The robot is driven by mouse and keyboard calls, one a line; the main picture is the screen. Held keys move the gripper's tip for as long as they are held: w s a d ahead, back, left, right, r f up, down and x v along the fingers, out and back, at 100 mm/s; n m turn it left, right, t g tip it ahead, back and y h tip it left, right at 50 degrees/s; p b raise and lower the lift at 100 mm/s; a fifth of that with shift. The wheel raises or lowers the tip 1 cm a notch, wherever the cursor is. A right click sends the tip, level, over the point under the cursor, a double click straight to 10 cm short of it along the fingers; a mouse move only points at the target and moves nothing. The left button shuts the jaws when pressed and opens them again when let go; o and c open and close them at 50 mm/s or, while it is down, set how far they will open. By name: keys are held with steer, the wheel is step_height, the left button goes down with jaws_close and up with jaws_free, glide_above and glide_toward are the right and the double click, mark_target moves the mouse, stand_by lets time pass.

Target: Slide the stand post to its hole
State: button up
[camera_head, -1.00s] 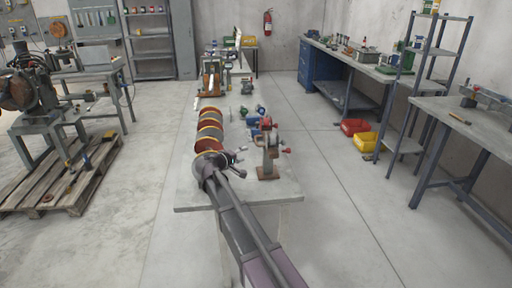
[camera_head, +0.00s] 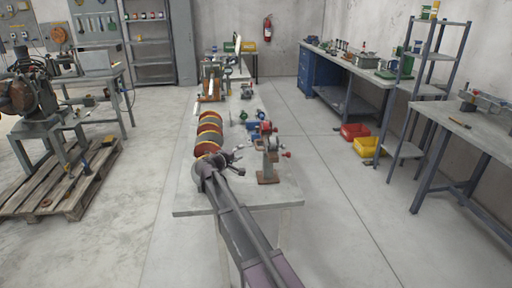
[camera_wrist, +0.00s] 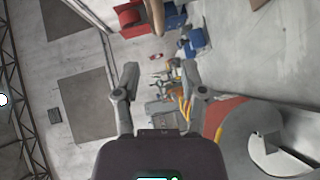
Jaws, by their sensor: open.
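A small stand (camera_head: 268,162) with a brown base, a grey upright and red parts at its top stands near the front right of the long bench. I cannot make out which part is the stand post, and no hole can be told apart. My gripper (camera_head: 237,157) is just left of the stand, above the bench, pointing right towards it with a small gap seen from here. In the wrist view my gripper (camera_wrist: 160,78) has its two fingers wide apart with nothing held between them.
Small blue and green parts (camera_head: 252,116) lie behind the stand. Red (camera_head: 354,130) and yellow (camera_head: 368,147) bins sit on the floor at right. The aisle beside the bench is clear.

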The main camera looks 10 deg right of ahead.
mark_target(256, 144)
steer(key=b+x, duration=0.1)
steer(key=x, duration=1)
steer(key=shift+d+b, duration=0.15)
steer(key=shift+b, duration=0.15)
jaws_close()
